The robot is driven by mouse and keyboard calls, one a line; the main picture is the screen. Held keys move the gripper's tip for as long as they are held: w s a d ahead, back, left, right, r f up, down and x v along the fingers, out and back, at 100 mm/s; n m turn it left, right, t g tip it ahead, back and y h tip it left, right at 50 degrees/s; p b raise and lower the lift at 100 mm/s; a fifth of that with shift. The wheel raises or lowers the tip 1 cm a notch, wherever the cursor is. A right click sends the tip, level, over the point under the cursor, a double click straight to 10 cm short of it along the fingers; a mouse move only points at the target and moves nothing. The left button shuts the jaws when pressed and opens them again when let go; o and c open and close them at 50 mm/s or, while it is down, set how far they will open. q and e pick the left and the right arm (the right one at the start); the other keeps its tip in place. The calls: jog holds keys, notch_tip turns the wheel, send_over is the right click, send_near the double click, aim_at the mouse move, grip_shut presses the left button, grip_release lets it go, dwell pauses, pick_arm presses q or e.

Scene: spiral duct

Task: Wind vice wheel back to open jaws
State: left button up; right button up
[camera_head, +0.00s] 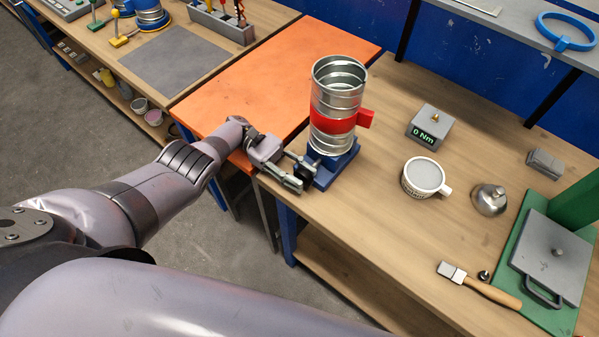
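The blue vice (343,163) stands at the left front edge of the wooden bench. An upright silver spiral duct (338,88) stands in or on it, with a red band (331,122) around its middle. My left gripper (300,173) is at the vice's front left side, its fingers spread around or beside a small dark part where the wheel would be. The fingers largely hide that part, so I cannot tell whether they grip it. The jaws' opening is hidden by the duct. My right gripper is not in view.
An orange-topped table (270,85) adjoins the bench. Bare bench lies right of the vice.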

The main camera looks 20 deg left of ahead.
aim_at(299, 169)
pick_arm(q)
jog(key=shift+r, duration=1.3)
notch_tip(299, 169, up, 7)
jog(key=shift+r, duration=0.2)
